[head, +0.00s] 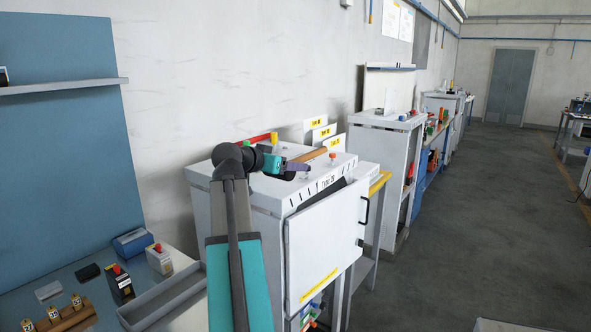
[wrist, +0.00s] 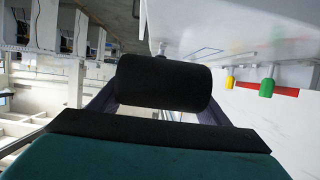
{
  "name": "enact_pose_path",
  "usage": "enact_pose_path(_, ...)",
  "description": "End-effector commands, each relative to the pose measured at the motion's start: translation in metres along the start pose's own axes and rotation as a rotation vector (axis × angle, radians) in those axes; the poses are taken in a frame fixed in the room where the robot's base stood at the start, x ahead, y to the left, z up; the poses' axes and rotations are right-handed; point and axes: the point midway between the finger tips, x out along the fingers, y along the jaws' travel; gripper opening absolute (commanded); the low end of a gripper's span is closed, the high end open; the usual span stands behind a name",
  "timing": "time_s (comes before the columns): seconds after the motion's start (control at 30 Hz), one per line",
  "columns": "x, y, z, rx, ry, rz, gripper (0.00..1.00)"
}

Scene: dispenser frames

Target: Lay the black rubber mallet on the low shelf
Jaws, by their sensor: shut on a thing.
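My gripper (head: 297,168) is above the top of the white dispenser cabinet in the head view. In the wrist view my gripper (wrist: 165,98) is shut on the black rubber mallet (wrist: 162,82), whose dark cylindrical head lies across between the two purple fingers. In the head view a brown handle (head: 314,154) shows beside the fingers, pointing right; the head is small and mostly hidden there. I cannot tell whether the mallet touches the cabinet top. I cannot pick out the low shelf with certainty.
The white cabinet (head: 325,240) has its front door panel standing out and a black handle. A yellow-edged stand (head: 380,183) adjoins its right side. A bench with boxes and a grey tray (head: 165,300) is at the left. Open floor (head: 470,220) lies to the right.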

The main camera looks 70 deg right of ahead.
Motion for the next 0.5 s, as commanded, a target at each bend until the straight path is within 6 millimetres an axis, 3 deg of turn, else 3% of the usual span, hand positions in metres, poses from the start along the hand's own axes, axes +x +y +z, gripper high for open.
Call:
enact_pose_path(0.27,0.002,-0.002,-0.003,0.0,0.002,0.0,0.33)
enact_pose_path(0.5,0.019,-0.018,-0.007,-0.001,0.001,0.001,0.33)
